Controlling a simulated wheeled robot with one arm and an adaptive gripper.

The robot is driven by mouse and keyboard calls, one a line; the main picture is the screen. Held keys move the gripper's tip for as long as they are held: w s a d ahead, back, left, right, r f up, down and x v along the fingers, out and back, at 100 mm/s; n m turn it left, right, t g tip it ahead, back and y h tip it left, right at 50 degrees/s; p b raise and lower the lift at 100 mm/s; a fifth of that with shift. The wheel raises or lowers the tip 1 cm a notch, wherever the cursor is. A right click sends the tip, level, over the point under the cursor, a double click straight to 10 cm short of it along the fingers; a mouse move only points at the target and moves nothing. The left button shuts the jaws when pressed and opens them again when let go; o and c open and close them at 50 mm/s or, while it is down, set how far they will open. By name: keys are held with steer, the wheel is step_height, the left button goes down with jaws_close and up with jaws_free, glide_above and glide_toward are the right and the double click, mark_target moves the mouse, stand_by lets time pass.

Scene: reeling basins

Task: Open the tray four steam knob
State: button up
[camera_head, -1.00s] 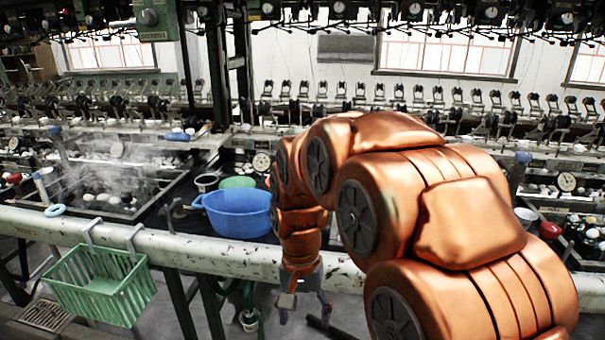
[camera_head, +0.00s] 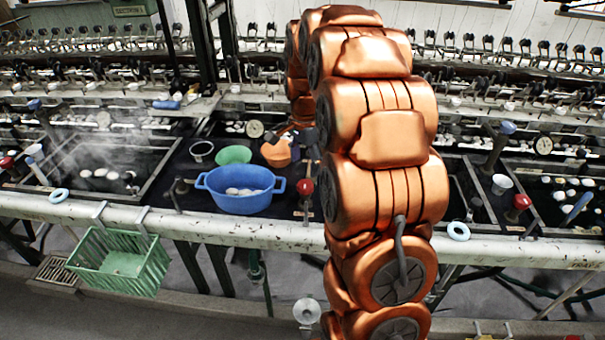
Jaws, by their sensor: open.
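Red knobs stand along the front of the basins: one (camera_head: 305,187) right of the blue tub, one (camera_head: 521,202) at the right and one (camera_head: 6,162) at the far left. Blue knobs stand farther back, at the right (camera_head: 507,128) and left (camera_head: 34,104). I cannot tell which knob is tray four's steam knob. My gripper (camera_head: 308,140) is small and partly hidden by my arm. It is open, above the basins behind the middle red knob and apart from it, as far as I can see.
A blue tub (camera_head: 240,200) with pale cocoons, a green bowl (camera_head: 233,155) and a metal cup (camera_head: 201,151) stand left of my arm. A green basket (camera_head: 119,262) hangs on the white front rail (camera_head: 240,229). Steam rises from the left basin. Dark posts stand behind.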

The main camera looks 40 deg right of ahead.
mark_target(305, 184)
steer(key=shift+s+f+p, duration=0.1)
steer(key=shift+f+p, duration=0.85)
steer(key=shift+f, duration=2.55)
steer(key=c, duration=1.1)
steer(key=shift+c, duration=0.2)
